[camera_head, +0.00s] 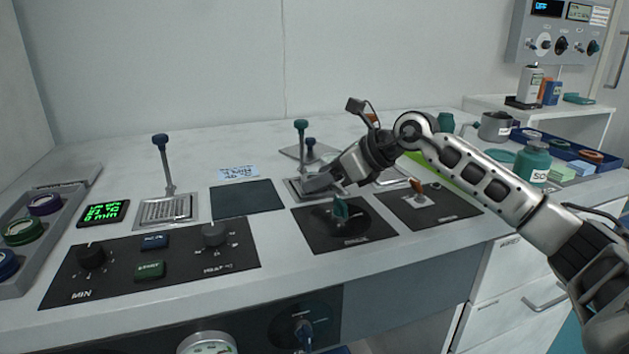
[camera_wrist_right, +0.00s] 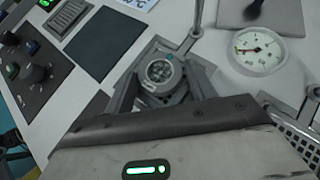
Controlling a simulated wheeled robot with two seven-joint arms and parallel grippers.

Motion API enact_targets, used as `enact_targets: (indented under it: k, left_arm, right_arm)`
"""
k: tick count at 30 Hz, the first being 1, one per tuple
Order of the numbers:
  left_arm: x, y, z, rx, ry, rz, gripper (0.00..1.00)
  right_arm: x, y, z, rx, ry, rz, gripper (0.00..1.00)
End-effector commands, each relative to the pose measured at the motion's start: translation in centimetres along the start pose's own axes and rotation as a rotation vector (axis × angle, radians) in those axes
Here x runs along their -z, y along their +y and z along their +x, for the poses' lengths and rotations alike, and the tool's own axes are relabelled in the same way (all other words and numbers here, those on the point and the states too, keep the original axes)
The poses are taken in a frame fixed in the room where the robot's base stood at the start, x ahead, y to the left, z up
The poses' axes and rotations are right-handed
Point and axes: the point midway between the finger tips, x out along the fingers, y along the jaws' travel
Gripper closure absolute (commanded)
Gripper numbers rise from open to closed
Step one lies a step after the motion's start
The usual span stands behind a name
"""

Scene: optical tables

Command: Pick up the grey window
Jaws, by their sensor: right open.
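My right gripper (camera_head: 318,184) reaches in from the right, low over the console beside a small metal plate. In the right wrist view its fingers (camera_wrist_right: 160,88) are apart, one on each side of a small round piece with a grey rim and a dark, marked face (camera_wrist_right: 160,71). This piece may be the grey window; I cannot tell for sure. It sits on a square grey plate (camera_wrist_right: 203,70). I cannot tell whether the fingers touch it. In the head view the gripper hides it. My left gripper is not in view.
A teal-knobbed lever (camera_head: 301,138) stands just behind my right gripper. A flat dark pad (camera_head: 247,197) lies to the left. A white round gauge (camera_wrist_right: 258,51) shows near the gripper. A teal bottle (camera_head: 532,163) stands right.

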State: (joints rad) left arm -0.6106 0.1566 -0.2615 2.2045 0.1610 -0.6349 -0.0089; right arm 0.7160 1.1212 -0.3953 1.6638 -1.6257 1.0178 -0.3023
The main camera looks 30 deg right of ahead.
Motion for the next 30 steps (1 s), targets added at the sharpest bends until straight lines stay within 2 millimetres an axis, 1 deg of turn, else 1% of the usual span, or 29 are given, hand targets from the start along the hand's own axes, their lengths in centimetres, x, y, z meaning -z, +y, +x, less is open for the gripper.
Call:
enact_targets:
  k: [4, 5, 6, 8, 17, 20, 23, 26, 29, 30]
  left_arm:
    - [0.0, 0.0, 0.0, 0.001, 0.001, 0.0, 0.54]
    - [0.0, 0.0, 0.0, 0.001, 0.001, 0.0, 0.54]
    - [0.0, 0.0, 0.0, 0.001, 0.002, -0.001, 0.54]
    - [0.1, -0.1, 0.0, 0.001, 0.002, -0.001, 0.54]
    - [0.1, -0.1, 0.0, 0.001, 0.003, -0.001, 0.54]
    - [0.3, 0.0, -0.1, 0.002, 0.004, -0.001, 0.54]
    - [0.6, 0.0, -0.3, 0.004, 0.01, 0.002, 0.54]
    - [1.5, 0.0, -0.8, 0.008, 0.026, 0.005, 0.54]
    - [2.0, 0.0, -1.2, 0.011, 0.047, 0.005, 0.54]
    - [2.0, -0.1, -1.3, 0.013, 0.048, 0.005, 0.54]
  right_arm:
    - [0.0, 0.0, 0.0, 0.001, 0.0, 0.0, 0.45]
    - [0.0, 0.0, 0.0, 0.001, -0.001, 0.0, 0.47]
    - [0.0, 0.0, 0.0, 0.001, -0.001, 0.0, 0.59]
    - [0.0, 0.0, 0.0, 0.001, -0.001, 0.0, 0.74]
    - [-0.1, 0.0, -0.1, 0.001, -0.002, 0.0, 0.74]
    - [-0.5, 0.0, -0.4, 0.001, -0.003, -0.001, 0.74]
    - [-1.4, -0.1, -0.9, 0.002, -0.005, -0.002, 0.74]
    - [-3.0, -0.1, -2.1, 0.002, -0.007, -0.002, 0.74]
    - [-3.6, 1.0, -4.4, 0.006, -0.001, -0.007, 0.74]
    - [-4.1, 1.4, -5.5, 0.007, -0.002, -0.007, 0.74]
